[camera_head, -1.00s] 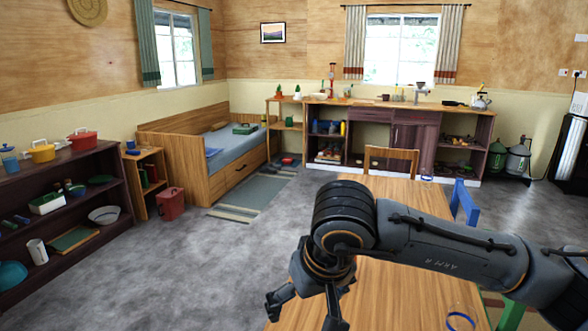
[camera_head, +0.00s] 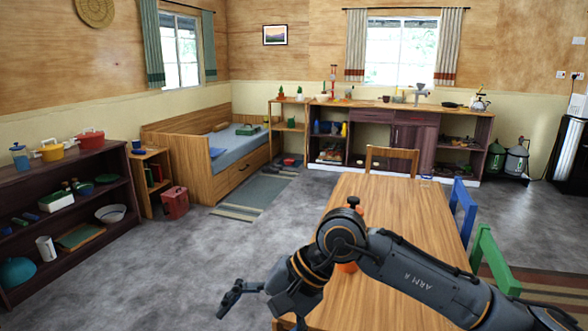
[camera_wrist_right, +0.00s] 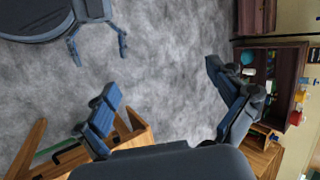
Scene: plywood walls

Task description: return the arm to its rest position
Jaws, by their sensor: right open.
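My right arm comes in from the right in the head view, bent over the wooden table (camera_head: 372,205). My right gripper (camera_head: 240,298) is beyond the table's left side, above the grey floor, with nothing seen in it. In the right wrist view the two fingers of my right gripper (camera_wrist_right: 162,78) are wide apart, with only floor between them. My left gripper (camera_wrist_right: 97,46) shows at the upper left of the right wrist view, with its two fingers apart and empty, next to my dark round base. It is not seen in the head view.
A wooden chair (camera_head: 391,160) stands at the table's far end. A blue chair (camera_head: 462,210) and a green chair (camera_head: 492,260) stand on its right. A dark shelf (camera_head: 75,228) with pots is at the left. The grey floor between shelf and table is clear.

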